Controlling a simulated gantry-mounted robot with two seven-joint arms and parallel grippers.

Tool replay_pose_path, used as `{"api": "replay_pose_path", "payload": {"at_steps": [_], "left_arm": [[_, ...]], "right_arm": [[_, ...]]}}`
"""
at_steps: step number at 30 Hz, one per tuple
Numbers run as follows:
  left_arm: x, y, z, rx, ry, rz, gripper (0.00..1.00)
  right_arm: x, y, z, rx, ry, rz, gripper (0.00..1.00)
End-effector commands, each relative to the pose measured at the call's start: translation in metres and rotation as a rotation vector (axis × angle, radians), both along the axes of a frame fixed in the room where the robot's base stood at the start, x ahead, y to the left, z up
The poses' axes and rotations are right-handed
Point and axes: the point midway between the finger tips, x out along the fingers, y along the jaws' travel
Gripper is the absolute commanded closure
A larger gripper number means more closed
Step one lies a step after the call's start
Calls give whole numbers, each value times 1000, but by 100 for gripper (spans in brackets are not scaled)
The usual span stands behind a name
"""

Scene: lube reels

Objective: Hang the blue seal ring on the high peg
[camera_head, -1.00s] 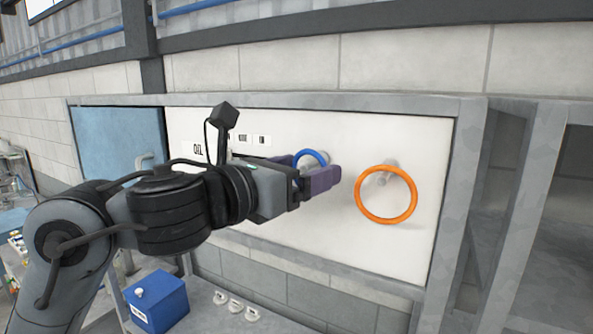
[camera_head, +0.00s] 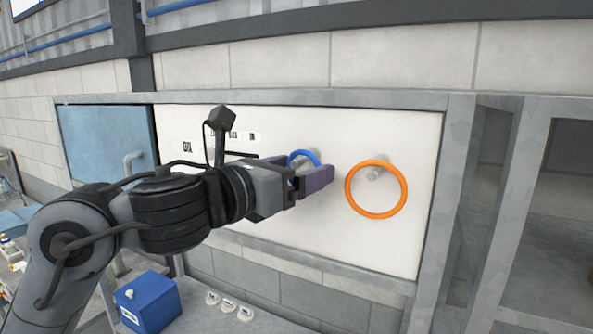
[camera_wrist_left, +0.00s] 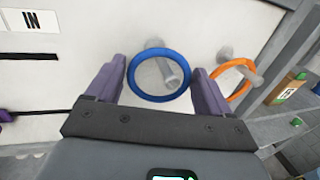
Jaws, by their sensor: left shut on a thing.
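The blue seal ring (camera_head: 304,153) is between the fingers of my left gripper (camera_head: 309,172), in front of the white panel. In the left wrist view, the fingers of the left gripper (camera_wrist_left: 160,70) clasp the ring (camera_wrist_left: 160,98) at its two sides. A grey peg (camera_wrist_left: 170,70) shows inside the ring's opening, and the ring's top edge crosses in front of the peg near its base. I cannot tell whether the peg tip passes through the ring. In the head view the near finger hides the ring's lower part. My right gripper is not in view.
An orange ring (camera_head: 376,216) hangs on another peg (camera_head: 377,172) to the right. The white panel (camera_head: 300,240) sits in a grey frame. A blue door (camera_head: 105,140) is at left. A blue box (camera_head: 150,303) and several small white pieces (camera_head: 228,306) lie below.

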Motion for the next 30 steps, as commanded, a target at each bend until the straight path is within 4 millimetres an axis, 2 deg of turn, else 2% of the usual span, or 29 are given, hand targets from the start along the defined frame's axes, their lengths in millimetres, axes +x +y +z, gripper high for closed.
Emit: {"api": "replay_pose_path", "payload": {"at_steps": [5, 6, 9, 20, 30], "left_arm": [[0, 0, 0, 0, 0, 0, 47], [0, 0, 0, 0, 0, 0, 12], [0, 0, 0, 0, 0, 0, 0], [-5, 5, -1, -1, -2, 0, 0], [-44, 41, -2, 1, -6, 2, 0]], "right_arm": [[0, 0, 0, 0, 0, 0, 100], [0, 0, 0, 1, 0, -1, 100], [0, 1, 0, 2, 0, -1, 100], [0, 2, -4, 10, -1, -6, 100], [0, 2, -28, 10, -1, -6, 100]]}}
